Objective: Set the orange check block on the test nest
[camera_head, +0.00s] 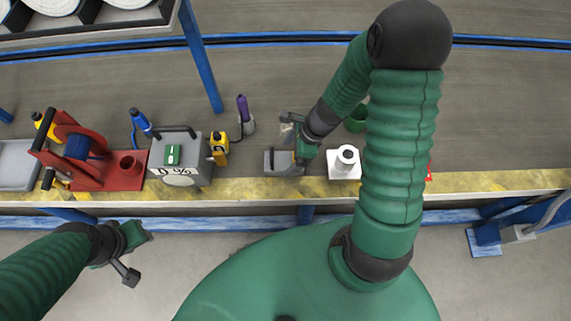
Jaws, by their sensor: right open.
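My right gripper (292,139) is open above a low grey block-like fixture (270,163) near the bench's front edge. The gripper covers part of this fixture, and I cannot tell for sure whether it is the test nest. I cannot make out an orange check block; it may be hidden by my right gripper or arm. My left gripper (137,254) is open and empty in front of the bench, apart from everything on it.
A grey charger box (195,155) reading 0 % stands left of the fixture, with a yellow plug (219,148) beside it. A red reel stand (124,168) is farther left. A white plate with a cylinder (346,157) is close to my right arm. A blue post (200,57) rises behind.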

